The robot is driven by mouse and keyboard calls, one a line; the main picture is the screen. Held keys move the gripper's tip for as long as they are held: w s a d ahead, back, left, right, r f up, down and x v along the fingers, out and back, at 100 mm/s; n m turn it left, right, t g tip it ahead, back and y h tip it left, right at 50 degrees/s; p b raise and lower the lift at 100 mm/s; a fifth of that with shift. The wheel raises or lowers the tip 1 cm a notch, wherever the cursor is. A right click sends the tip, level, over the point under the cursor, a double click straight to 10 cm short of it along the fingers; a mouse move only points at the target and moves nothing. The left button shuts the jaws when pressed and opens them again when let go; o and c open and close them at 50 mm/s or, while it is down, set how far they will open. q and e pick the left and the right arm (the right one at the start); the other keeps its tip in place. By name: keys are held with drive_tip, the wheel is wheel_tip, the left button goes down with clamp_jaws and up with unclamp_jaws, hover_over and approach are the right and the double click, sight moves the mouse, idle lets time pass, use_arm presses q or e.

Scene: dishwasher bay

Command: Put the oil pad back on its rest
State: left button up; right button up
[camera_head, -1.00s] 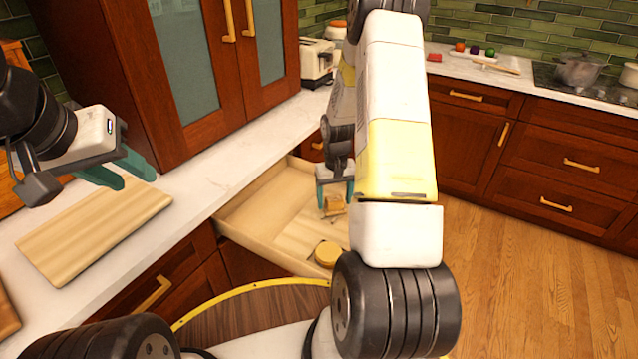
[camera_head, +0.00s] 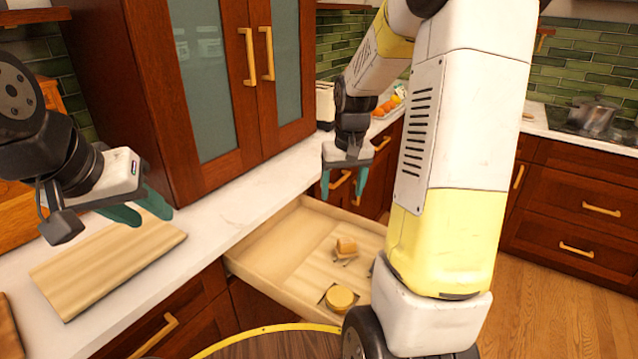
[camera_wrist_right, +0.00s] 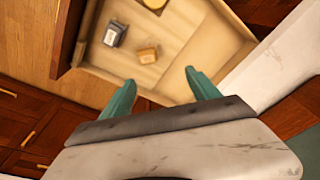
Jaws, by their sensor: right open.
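A small tan block (camera_head: 346,246), which may be the oil pad, sits in the open drawer (camera_head: 262,262). It also shows in the right wrist view (camera_wrist_right: 148,54). A thin dark piece lies by its base, too small to make out. I cannot tell for sure which piece is the rest. My right gripper (camera_head: 344,192) is open and empty, above the drawer's far end and apart from the block. In the right wrist view its fingers (camera_wrist_right: 160,82) are spread with nothing between them. My left gripper (camera_head: 152,217) is open and empty above the counter.
A round yellow-lidded thing (camera_head: 340,298) sits in the drawer's near part. A blue-grey box (camera_wrist_right: 115,33) stands beside the block in the right wrist view. A wooden board (camera_head: 105,262) lies on the counter (camera_head: 215,205) under my left gripper. A cabinet (camera_head: 150,90) stands behind.

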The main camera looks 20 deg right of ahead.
drive_tip(key=s+a+r+t+y, duration=0.1)
drive_tip(key=s+a+r+t, duration=0.1)
drive_tip(key=s+a+r, duration=0.2)
drive_tip(key=s+a+r+n+t+y, duration=0.1)
drive_tip(key=s+a+r+t, duration=0.1)
drive_tip(key=s+a+r, duration=0.3)
drive_tip(key=s+r, duration=0.4)
drive_tip(key=s, duration=0.6)
drive_tip(key=shift+s+r+t, duration=0.25)
drive_tip(key=shift+r+t, duration=0.05)
drive_tip(key=shift+r, duration=0.1)
